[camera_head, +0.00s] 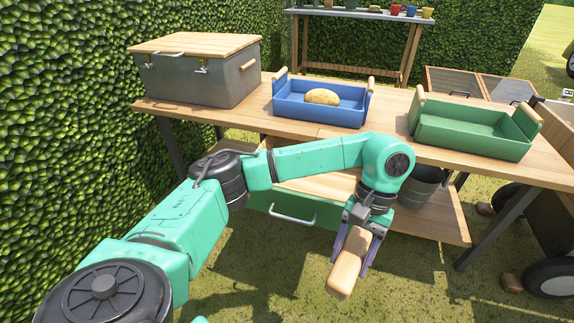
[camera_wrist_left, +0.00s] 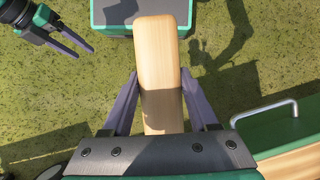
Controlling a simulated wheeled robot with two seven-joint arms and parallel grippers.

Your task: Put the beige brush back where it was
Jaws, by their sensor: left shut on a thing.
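The beige brush (camera_head: 348,262) is a wooden block with rounded edges. My left gripper (camera_head: 353,252) is shut on it and holds it in the air in front of the workbench, above the grass. In the left wrist view the brush (camera_wrist_left: 158,75) lies between the two purple fingers (camera_wrist_left: 163,105) and points away from the palm. Its bristles are not visible. My right gripper (camera_wrist_left: 72,42) shows at the upper left of the left wrist view, with its two fingers apart and nothing between them.
The wooden workbench (camera_head: 385,117) carries a grey lidded box (camera_head: 200,80), a blue tray (camera_head: 318,107) with a potato (camera_head: 322,96), and a green tray (camera_head: 475,130). A metal bucket (camera_head: 422,188) stands on the lower shelf. A green drawer (camera_head: 275,205) has a metal handle.

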